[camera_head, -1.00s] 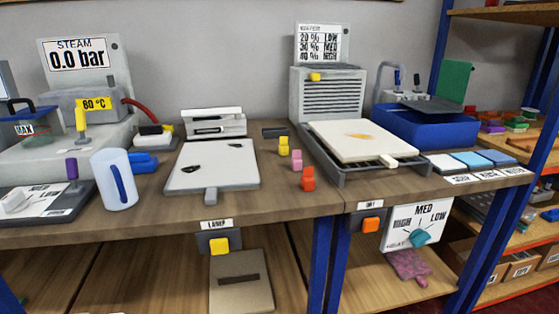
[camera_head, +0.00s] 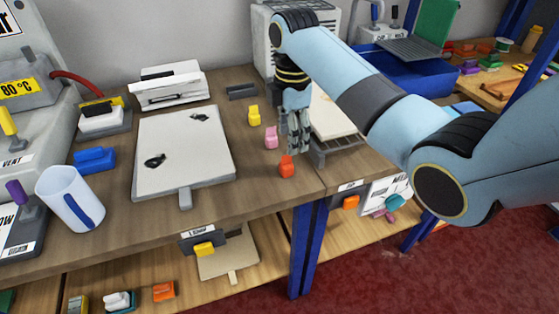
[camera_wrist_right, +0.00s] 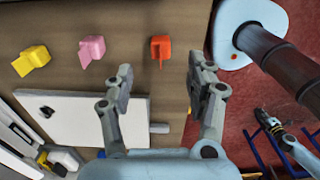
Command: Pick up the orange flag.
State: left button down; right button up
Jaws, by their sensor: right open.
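The orange flag (camera_head: 287,166) is a small orange block with a thin tab, standing on the wooden bench near its front edge. My right gripper (camera_head: 298,148) points down just above and slightly right of it in the head view. In the right wrist view the flag (camera_wrist_right: 161,48) lies between the lines of the two spread fingers, a little beyond the fingertips. The right gripper (camera_wrist_right: 160,72) is open and empty, apart from the flag. My left gripper is not seen in the head view.
A pink flag (camera_head: 271,137) and a yellow flag (camera_head: 254,116) stand behind the orange one. A white board (camera_head: 190,150) lies to the left. A grey tray (camera_head: 340,145) is close on the right, partly hidden by my arm. Bare bench lies in front.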

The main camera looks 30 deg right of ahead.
aim_at(289, 163)
notch_tip(289, 163, down, 9)
jog(key=shift+a, duration=0.15)
grip_shut()
dwell(0.5)
